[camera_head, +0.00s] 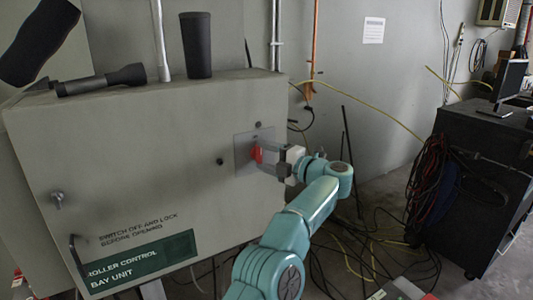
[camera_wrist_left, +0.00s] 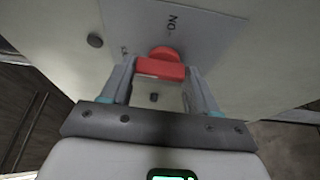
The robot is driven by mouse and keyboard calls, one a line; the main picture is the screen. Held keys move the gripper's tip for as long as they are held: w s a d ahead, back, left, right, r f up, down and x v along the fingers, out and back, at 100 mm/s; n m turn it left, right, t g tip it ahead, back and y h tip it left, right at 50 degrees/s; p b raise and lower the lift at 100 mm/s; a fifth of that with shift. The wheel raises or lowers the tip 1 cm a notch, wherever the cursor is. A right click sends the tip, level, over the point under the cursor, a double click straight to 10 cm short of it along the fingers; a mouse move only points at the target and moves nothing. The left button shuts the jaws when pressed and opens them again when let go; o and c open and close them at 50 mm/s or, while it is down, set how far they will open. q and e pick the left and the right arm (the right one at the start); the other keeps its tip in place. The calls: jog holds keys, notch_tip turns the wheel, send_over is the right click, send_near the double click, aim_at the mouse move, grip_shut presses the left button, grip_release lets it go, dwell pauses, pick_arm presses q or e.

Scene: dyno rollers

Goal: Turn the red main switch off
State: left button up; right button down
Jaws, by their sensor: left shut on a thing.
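The red main switch (camera_head: 257,155) sits on a light plate (camera_head: 243,152) on the front of the grey control cabinet (camera_head: 130,170). My left gripper (camera_head: 268,158) reaches it from the right, with its fingers at the switch. In the left wrist view, the red switch handle (camera_wrist_left: 160,69) lies between the two fingers, and the left gripper (camera_wrist_left: 160,75) is shut on it. The plate (camera_wrist_left: 200,25) shows an "ON" marking above the handle. The fingers partly hide the switch in the head view. My right gripper is not in view.
A torch (camera_head: 102,80) and a dark cylinder (camera_head: 197,45) stand or lie on top of the cabinet. A door handle (camera_head: 78,262) sticks out at lower left. Cables (camera_head: 370,245) cover the floor. A dark cabinet (camera_head: 475,180) stands at right.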

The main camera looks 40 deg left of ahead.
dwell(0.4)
pick_arm(q)
jog(key=o, duration=1.1)
jog(key=shift+c, duration=0.2)
jog(key=w+d+p, duration=0.1)
jog(key=d+p, duration=0.2)
jog(key=d, duration=1.3)
jog(key=shift+w+d, duration=0.15)
jog(key=shift+w, duration=0.2)
